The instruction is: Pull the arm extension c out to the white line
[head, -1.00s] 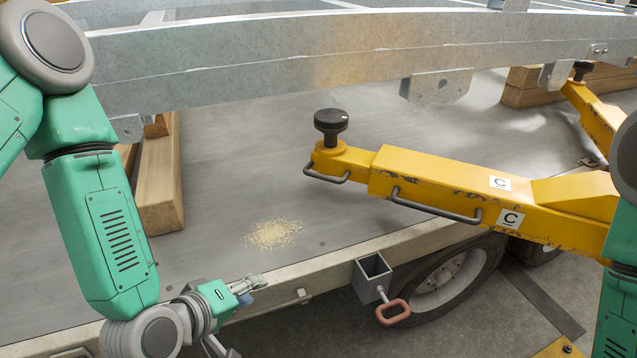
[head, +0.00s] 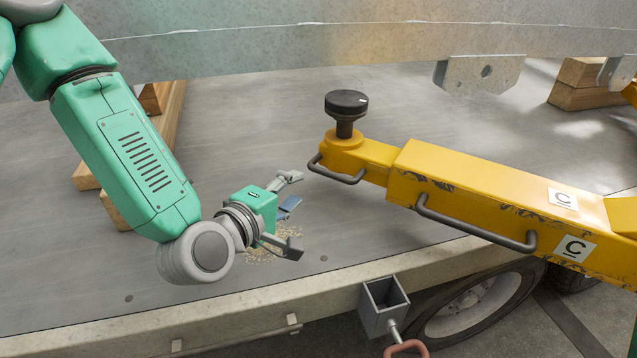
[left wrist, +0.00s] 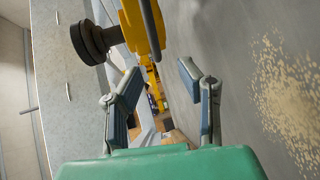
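The yellow arm extension c (head: 365,158) sticks out a short way from the thicker yellow arm (head: 450,185), which bears "C" labels. A black round pad (head: 346,103) stands on its end, and a grey bar handle (head: 336,172) is on its near side. My left gripper (head: 291,212) is open and empty, left of and a little below this handle, apart from it. In the left wrist view, the open fingers (left wrist: 160,82) show below the extension's yellow end (left wrist: 142,28) and black pad (left wrist: 88,42). I cannot make out a white line. My right gripper is out of view.
A second grey handle (head: 475,228) is on the thicker arm. A galvanised beam (head: 300,50) crosses above the deck. Wooden beams (head: 165,125) lie behind my left arm. A square grey socket (head: 384,304) and a wheel (head: 475,308) are below the deck edge.

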